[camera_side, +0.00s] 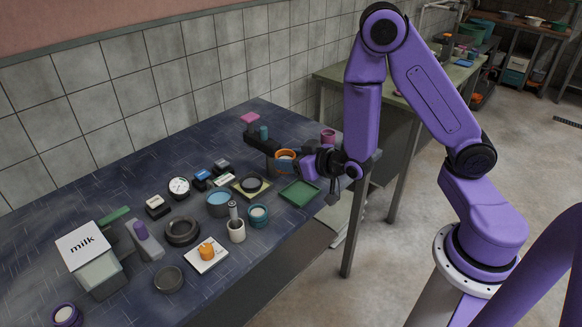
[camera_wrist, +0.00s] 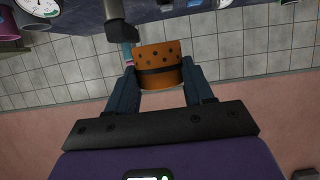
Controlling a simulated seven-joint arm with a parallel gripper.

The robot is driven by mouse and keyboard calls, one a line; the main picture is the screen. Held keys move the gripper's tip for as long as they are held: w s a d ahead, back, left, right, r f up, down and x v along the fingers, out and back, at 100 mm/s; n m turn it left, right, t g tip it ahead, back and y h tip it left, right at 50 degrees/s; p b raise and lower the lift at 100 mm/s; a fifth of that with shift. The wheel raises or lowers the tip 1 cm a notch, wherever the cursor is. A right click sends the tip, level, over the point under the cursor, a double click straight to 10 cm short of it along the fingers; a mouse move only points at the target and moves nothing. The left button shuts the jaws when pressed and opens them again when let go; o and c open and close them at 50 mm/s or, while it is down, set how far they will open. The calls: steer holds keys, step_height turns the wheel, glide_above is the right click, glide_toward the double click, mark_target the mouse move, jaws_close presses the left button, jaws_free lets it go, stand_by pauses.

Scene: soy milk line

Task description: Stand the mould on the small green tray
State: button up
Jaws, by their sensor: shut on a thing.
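The mould (camera_side: 286,155) is a round orange-brown cup with a dark band and small dark holes. In the wrist view the mould (camera_wrist: 158,68) sits between the two fingers of my gripper (camera_wrist: 160,88), which is shut on it. In the side view my gripper (camera_side: 294,163) holds the mould near the back right of the table. The small green tray (camera_side: 299,193) lies flat at the right edge of the table, a little in front of the mould. The tray looks empty. The gripper hides part of the mould in the side view.
A dark round thing on a pale square plate (camera_side: 251,186) lies left of the tray. A dark tap-like fixture (camera_side: 262,143) stands close behind the mould. A pink cup (camera_side: 328,136) is at the back right. Cups, bowls and a milk box (camera_side: 83,245) fill the left and front.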

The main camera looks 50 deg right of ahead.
glide_above(305, 196)
step_height(305, 196, down, 6)
steer(key=shift+f, duration=4)
steer(key=shift+f, duration=0.1)
steer(key=o, duration=1.1)
steer(key=shift+c, duration=0.2)
